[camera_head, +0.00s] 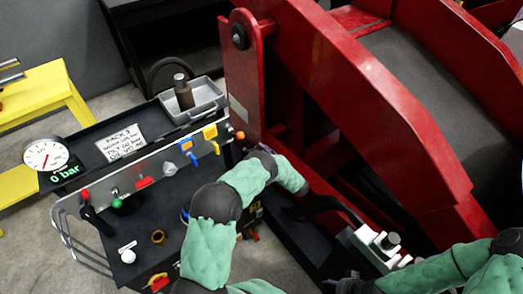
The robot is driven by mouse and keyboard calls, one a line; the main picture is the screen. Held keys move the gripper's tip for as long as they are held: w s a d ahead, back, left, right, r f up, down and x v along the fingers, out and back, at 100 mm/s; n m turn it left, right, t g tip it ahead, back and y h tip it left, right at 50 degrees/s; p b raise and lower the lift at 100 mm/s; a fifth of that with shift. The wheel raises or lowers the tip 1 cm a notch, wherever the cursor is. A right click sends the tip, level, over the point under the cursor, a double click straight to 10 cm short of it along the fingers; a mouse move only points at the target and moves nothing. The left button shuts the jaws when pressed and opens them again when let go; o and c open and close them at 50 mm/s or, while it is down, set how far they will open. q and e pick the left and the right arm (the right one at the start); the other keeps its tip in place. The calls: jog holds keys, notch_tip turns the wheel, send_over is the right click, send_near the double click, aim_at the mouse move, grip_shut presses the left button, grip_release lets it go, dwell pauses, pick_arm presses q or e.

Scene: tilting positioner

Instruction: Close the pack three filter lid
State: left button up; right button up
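The black pack top (195,238) carries a sign (121,143) reading "PACK 3". A brass-coloured ring (158,237) and a white-topped round fitting (127,255) sit on it. I cannot tell for sure which part is the filter lid; my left arm covers part of the pack. A brown cylinder with a grey top (183,94) stands in a grey tray (209,98) at the back. My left gripper (303,190) is at the end of the green-sleeved arm, right of the pack; its fingers are not clear. My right arm is at bottom right, its gripper not clearly visible.
A gauge (45,155) shows 0 bar. A panel with red, blue and yellow handles (170,168) crosses the pack. A large red machine frame (340,85) rises close on the right. White blocks with a black knob (383,245) lie near its foot. A yellow stand (45,95) is at left.

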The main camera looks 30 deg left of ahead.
pick_arm(q)
jog(key=shift+x, duration=1)
grip_shut()
